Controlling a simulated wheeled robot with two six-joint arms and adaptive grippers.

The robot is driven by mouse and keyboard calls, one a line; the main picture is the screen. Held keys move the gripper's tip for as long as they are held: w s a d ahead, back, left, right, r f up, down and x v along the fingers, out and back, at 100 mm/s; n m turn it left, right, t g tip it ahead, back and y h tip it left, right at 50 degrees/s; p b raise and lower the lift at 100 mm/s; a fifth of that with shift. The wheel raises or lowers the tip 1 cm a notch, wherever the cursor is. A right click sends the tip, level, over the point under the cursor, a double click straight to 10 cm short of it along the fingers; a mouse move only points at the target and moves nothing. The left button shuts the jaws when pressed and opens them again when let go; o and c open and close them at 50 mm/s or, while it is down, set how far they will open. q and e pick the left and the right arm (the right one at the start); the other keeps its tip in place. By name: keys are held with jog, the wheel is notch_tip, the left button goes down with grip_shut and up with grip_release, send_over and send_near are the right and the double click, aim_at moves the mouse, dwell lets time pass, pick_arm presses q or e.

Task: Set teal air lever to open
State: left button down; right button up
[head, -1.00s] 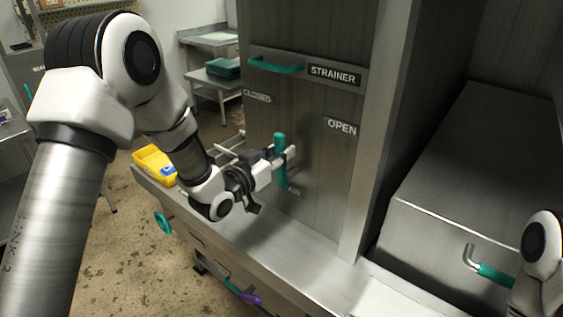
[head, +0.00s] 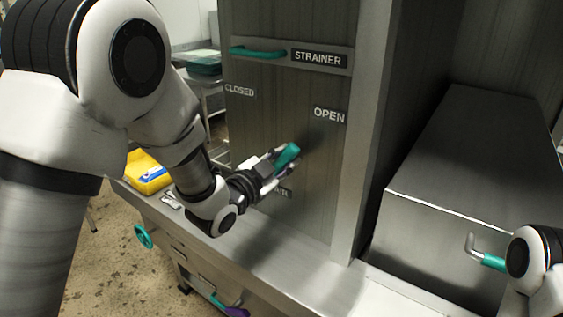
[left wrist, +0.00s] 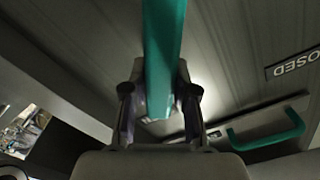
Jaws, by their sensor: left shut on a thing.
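The teal air lever (head: 289,154) is on the grey metal panel, under the CLOSED and OPEN labels. It tilts to the upper right, toward the OPEN label (head: 329,115). The CLOSED label (head: 239,90) is at the upper left. My left gripper (head: 279,161) is shut on the lever, and its fingers hide part of it. In the left wrist view, the teal bar (left wrist: 161,55) runs between the two fingers (left wrist: 160,110). The right gripper is out of view; only part of my right arm shows at the right edge.
A teal strainer handle (head: 257,53) is above on the panel. A metal ledge (head: 290,235) runs below. A teal-gripped bent handle (head: 492,262) is beside my right arm.

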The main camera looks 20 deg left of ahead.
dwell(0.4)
pick_arm(q)
jog(key=c, duration=0.9)
grip_release()
jog(key=v, duration=0.7)
jog(key=shift+s, duration=0.25)
